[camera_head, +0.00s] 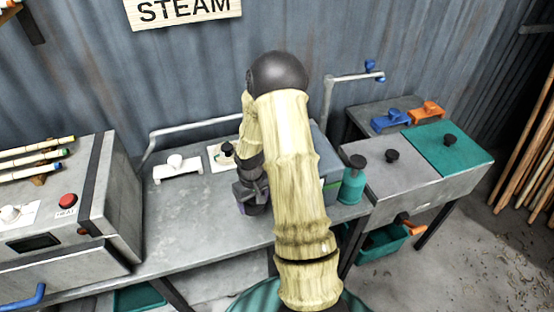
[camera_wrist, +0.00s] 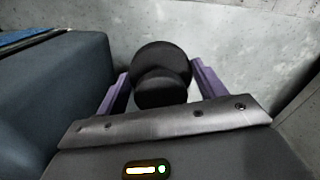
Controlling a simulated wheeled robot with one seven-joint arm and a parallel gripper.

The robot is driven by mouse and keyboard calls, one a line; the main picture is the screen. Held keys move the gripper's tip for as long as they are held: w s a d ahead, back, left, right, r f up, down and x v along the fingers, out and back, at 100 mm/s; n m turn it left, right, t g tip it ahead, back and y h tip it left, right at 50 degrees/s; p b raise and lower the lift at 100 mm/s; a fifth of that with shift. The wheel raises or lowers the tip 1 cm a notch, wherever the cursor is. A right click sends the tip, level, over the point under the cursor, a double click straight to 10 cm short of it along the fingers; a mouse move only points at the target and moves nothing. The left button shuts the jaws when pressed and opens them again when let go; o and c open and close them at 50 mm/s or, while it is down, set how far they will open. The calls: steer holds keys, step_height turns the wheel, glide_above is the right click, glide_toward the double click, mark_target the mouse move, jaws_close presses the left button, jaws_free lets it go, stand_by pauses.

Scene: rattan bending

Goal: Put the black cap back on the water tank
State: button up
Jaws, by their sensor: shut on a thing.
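My gripper (camera_head: 252,204) is low over the grey workbench, just left of a blue-grey box (camera_head: 326,165) that looks like the water tank. My arm hides most of the box and its top in the head view. In the wrist view, a round black cap (camera_wrist: 161,58) with a smaller knob sits between the purple fingers, which are shut on it. The large blue-grey body (camera_wrist: 55,95) stands close on the left there. The cap cannot be made out in the head view. The opening of the tank is not visible.
The workbench (camera_head: 190,215) is clear left of my gripper. A white valve (camera_head: 177,165) and a plate with a black knob (camera_head: 226,151) are behind. A teal bottle (camera_head: 353,185) stands right of the box. The steam machine (camera_head: 75,210) is at left, a grey-and-teal cabinet (camera_head: 400,175) at right.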

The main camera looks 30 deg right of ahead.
steer(key=a+r+n+p, duration=0.3)
steer(key=a+r+n, duration=0.1)
steer(key=a+r, duration=0.6)
steer(key=a+r+n+p, duration=0.2)
steer(key=a+r+n, duration=0.3)
steer(key=a+r, duration=0.5)
steer(key=a, duration=0.5)
steer(key=shift+s+a+r+n+p, duration=0.2)
steer(key=shift+a+r+n+p, duration=0.1)
steer(key=shift+a+r+p, duration=0.1)
